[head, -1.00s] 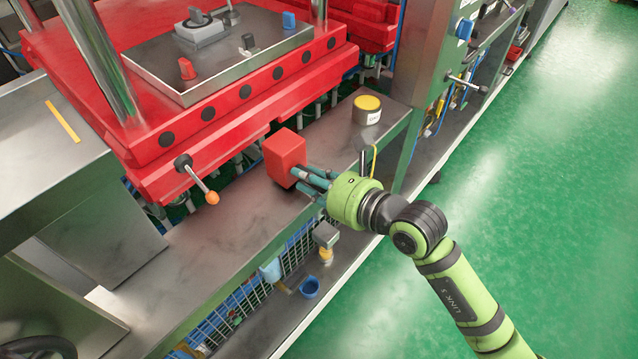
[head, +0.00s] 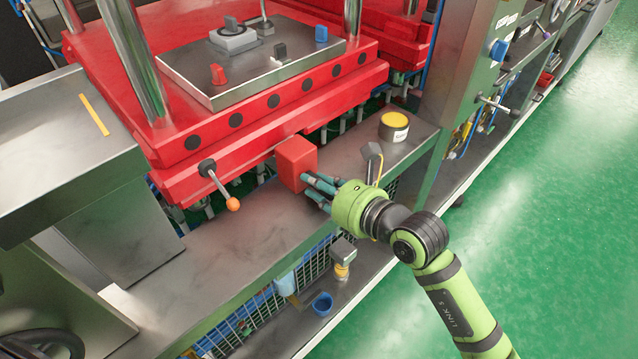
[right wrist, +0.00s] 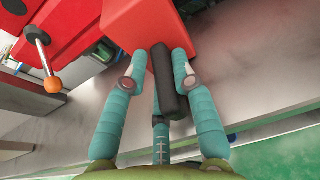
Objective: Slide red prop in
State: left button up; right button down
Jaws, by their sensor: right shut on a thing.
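The red prop (head: 295,163) is a red block with a dark bar-shaped handle. My right gripper (head: 314,187) is shut on this handle, seen between the teal fingers in the right wrist view (right wrist: 165,85). The block is by the front edge of the red press platen (head: 250,125), above the metal ledge (head: 235,235). In the head view its top left meets the platen's lower edge. I cannot tell whether they touch or whether the block rests on the ledge. The block's far side is hidden. My left gripper is out of view.
A lever with an orange ball (head: 233,204) sticks out left of the block. A yellow-topped round button (head: 394,125) stands on the ledge to the right, with a small dark device (head: 372,155) near my wrist. A blue cup (head: 322,304) sits lower down. The ledge left of the block is clear.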

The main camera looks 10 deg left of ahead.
jog(key=c, duration=0.9)
grip_release()
jog(key=shift+r, duration=0.2)
jog(key=shift+c, duration=0.2)
jog(key=shift+s+f, duration=0.1)
jog(key=shift+f, duration=0.2)
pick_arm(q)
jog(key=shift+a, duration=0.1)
pick_arm(e)
jog(key=shift+r, duration=0.1)
